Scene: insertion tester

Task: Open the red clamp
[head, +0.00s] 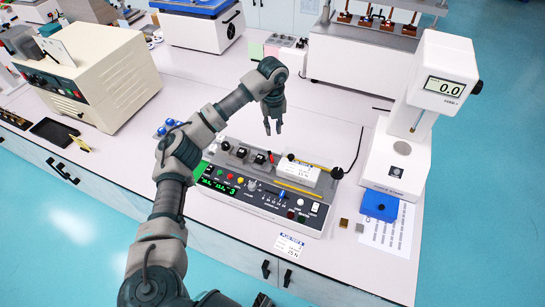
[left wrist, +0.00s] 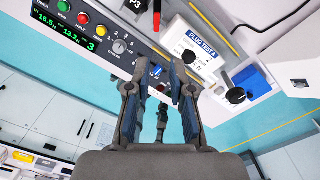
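The insertion tester (head: 262,196) is a grey unit with a control panel on the bench. A small red handle (head: 270,157) stands up on its top, left of a white box (head: 297,173). In the left wrist view a red lever (left wrist: 157,14) shows at the top edge, left of the white box labelled PLUG TEST A (left wrist: 197,42). My left gripper (head: 273,129) points down above the back of the tester, apart from the red handle. In the left wrist view its fingers (left wrist: 159,88) are spread with nothing between them. My right gripper is not in view.
A black knob (head: 337,173) sits at the tester's right end. A white device with a display (head: 436,85) stands to the right, near a blue block (head: 380,206). A beige box (head: 92,75) stands at left. The bench behind the tester is largely clear.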

